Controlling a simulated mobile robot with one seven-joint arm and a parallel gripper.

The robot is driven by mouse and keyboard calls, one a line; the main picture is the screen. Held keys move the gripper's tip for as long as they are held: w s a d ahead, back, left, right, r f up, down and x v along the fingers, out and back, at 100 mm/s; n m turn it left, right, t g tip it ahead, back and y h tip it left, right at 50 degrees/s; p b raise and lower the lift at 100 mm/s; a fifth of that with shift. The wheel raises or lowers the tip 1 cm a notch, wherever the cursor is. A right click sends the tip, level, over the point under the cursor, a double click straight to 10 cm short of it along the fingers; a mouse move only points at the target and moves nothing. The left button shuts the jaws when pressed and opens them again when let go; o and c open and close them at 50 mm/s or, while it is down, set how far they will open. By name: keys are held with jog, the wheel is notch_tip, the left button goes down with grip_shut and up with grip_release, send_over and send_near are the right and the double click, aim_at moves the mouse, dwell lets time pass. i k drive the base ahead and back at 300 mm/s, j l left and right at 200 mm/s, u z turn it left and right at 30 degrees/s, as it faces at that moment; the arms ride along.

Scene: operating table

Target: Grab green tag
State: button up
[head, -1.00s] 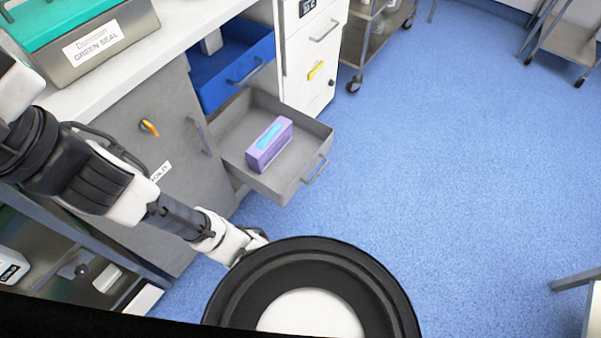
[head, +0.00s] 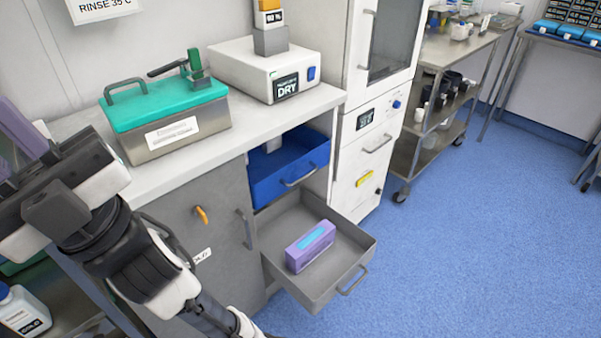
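A small upright green piece (head: 196,66) with a dark handle-like bar stands on the teal lid of a metal box (head: 165,120) on the counter. It may be the green tag, but I cannot read any marking on it. The box has a white label on its front. My arm's black and white links fill the left side, to the left of the box and apart from it. My gripper's fingers cannot be made out clearly at the left edge. A purple block (head: 22,134) shows there; I cannot tell whether it is held.
An open grey drawer (head: 330,282) holds a purple box (head: 310,247). A blue drawer (head: 290,182) is open above it. A white device (head: 274,72) marked DRY stands right of the metal box. A steel cart (head: 425,150) stands farther right.

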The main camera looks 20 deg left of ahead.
aim_at(197, 71)
jog(key=i+j+u, duration=0.25)
jog(key=i+j, duration=0.4)
jog(key=i, duration=0.15)
